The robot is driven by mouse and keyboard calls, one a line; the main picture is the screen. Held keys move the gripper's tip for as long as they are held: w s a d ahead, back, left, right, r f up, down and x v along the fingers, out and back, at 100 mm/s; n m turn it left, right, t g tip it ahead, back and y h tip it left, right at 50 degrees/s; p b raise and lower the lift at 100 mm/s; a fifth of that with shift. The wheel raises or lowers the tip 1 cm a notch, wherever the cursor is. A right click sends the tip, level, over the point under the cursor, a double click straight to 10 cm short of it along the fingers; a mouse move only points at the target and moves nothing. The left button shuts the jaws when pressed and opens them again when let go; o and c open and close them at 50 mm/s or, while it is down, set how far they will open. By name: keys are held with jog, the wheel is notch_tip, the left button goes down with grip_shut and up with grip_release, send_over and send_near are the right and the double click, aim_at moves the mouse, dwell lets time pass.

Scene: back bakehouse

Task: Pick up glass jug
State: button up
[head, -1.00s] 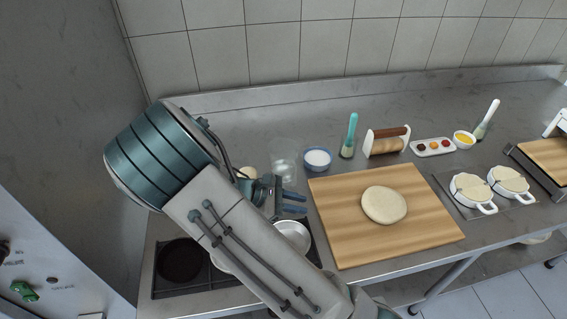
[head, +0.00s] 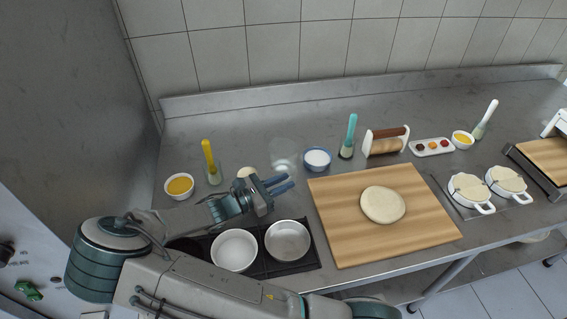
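The glass jug (head: 284,150) is a faint, clear vessel standing on the steel counter, left of the blue-rimmed bowl of white powder. My gripper (head: 284,184) is just in front of the jug, low over the counter, its blue fingers pointing right. A gap shows between the two fingers and nothing is held between them. The fingers look apart from the jug. The jug's outline is hard to make out against the steel.
Close around are the powder bowl (head: 317,159), a dough ball (head: 246,173), a yellow-handled brush (head: 209,161) and a bowl of yellow liquid (head: 179,186). A wooden board (head: 337,228) with flat dough (head: 383,205) lies right. Two pans (head: 287,240) stand in front. Counter behind the jug is clear.

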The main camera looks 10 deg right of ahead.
aim_at(295, 168)
jog(key=x, duration=0.4)
jog(key=shift+p, duration=0.4)
grip_shut()
jog(key=shift+r, duration=0.2)
jog(key=shift+r+b, duration=0.35)
jog(key=shift+r, duration=1.6)
jog(key=d+r+b, duration=0.2)
jog(key=d+r, duration=0.4)
jog(key=d, duration=0.5)
jog(key=shift+s+d+r, duration=0.25)
jog(key=shift+s+r, duration=0.1)
